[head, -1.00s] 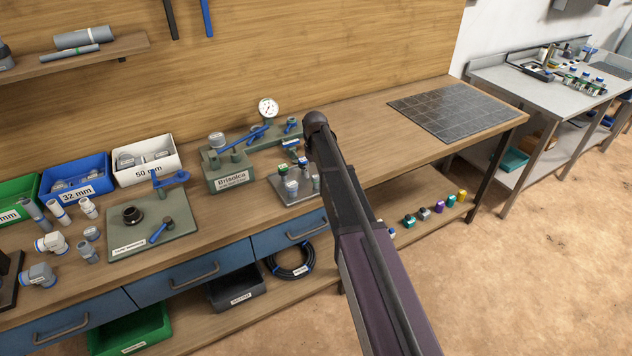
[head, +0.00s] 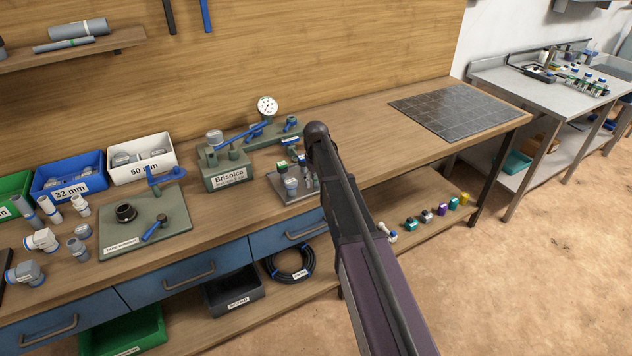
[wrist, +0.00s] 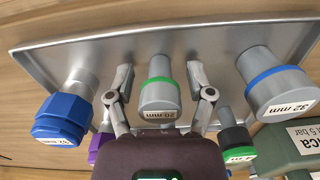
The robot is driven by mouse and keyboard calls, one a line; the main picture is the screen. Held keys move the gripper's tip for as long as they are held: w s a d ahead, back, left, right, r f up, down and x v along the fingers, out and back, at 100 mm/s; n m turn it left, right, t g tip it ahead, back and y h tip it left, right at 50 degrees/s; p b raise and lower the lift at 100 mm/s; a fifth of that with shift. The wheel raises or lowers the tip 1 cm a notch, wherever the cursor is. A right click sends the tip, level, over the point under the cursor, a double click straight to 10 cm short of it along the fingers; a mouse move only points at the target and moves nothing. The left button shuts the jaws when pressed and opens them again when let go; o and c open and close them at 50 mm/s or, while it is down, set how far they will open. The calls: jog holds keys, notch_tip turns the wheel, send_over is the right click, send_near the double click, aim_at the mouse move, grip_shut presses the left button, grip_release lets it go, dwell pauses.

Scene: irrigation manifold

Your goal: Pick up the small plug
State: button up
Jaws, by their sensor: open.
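The small plug (wrist: 159,97) is a grey cylinder with a green ring and a "20 mm" label, in the middle of the wrist view. It stands on a grey metal tray (wrist: 70,60). My gripper (wrist: 158,78) is open, with one finger on each side of the plug and a visible gap on both sides. In the head view the tray (head: 284,197) sits on the bench left of my arm. My arm hides part of the tray there, and I cannot make out the fingers.
A blue-capped fitting (wrist: 62,118) stands left on the tray and a blue-ringed "32 mm" plug (wrist: 278,88) right. A black-and-green fitting (wrist: 236,143) is close by the right finger. A green "Brisolca" block (head: 226,172) is beside the tray. The bench's right side has free wood.

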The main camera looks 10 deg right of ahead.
dwell(0.5)
jog(key=c, duration=0.8)
jog(key=shift+o, duration=0.2)
jog(key=shift+r, duration=0.2)
notch_tip(320, 180, up, 3)
jog(key=p, duration=0.3)
jog(key=s+d+r+p, duration=0.1)
jog(key=s+d+p, duration=0.1)
jog(key=s, duration=1.4)
jog(key=shift+d+r, duration=0.2)
jog(key=shift+r, duration=0.1)
jog(key=shift+w, duration=0.1)
notch_tip(320, 180, up, 15)
jog(key=p, duration=1.4)
jog(key=shift+f+p, duration=0.15)
jog(key=shift+p, duration=0.2)
